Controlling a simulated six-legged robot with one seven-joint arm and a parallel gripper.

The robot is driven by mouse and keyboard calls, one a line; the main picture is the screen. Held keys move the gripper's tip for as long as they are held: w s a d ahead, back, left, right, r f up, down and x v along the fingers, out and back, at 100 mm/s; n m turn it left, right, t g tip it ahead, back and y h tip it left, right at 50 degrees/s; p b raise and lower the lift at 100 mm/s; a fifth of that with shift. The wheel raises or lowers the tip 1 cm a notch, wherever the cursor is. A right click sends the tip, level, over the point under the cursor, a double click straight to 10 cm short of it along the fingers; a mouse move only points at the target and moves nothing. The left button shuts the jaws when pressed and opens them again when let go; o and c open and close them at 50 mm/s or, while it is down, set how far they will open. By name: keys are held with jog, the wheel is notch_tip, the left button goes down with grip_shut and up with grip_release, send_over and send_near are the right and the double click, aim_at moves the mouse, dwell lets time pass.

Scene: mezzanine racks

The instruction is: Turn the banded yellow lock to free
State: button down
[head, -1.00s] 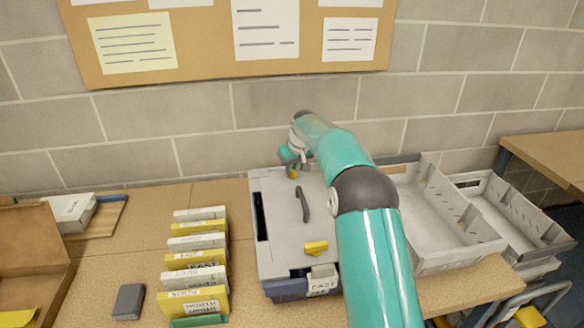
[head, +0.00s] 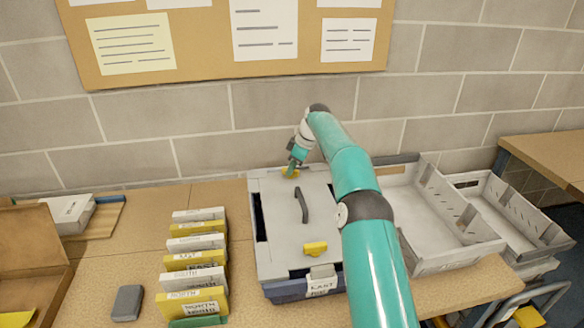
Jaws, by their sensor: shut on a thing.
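A grey case (head: 277,222) with a dark handle (head: 302,203) lies on the bench. It has two yellow locks on its lid: a far lock (head: 287,174) near the back edge and a near lock (head: 315,248) near the front edge. My gripper (head: 290,169) is at the far lock, shut on it from above. The fingers partly cover that lock. At this size I cannot make out a band on either lock. A white label (head: 322,284) with writing hangs at the case's front.
A row of yellow and white boxes (head: 194,260) stands left of the case, with a dark grey block (head: 128,302) beside it. Empty grey trays (head: 445,220) stand to the right. A block wall (head: 200,110) rises close behind the far lock.

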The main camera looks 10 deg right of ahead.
jog(key=shift+n, duration=0.5)
jog(key=c, duration=1.4)
grip_release()
jog(key=shift+r, duration=0.1)
jog(key=shift+v, duration=2.4)
jog(key=s+d, duration=0.1)
jog(key=d, duration=0.2)
jog(key=s+d, duration=0.2)
jog(key=d, duration=0.2)
jog(key=s+d, duration=0.1)
jog(key=d, duration=0.3)
jog(key=shift+s+d, duration=0.15)
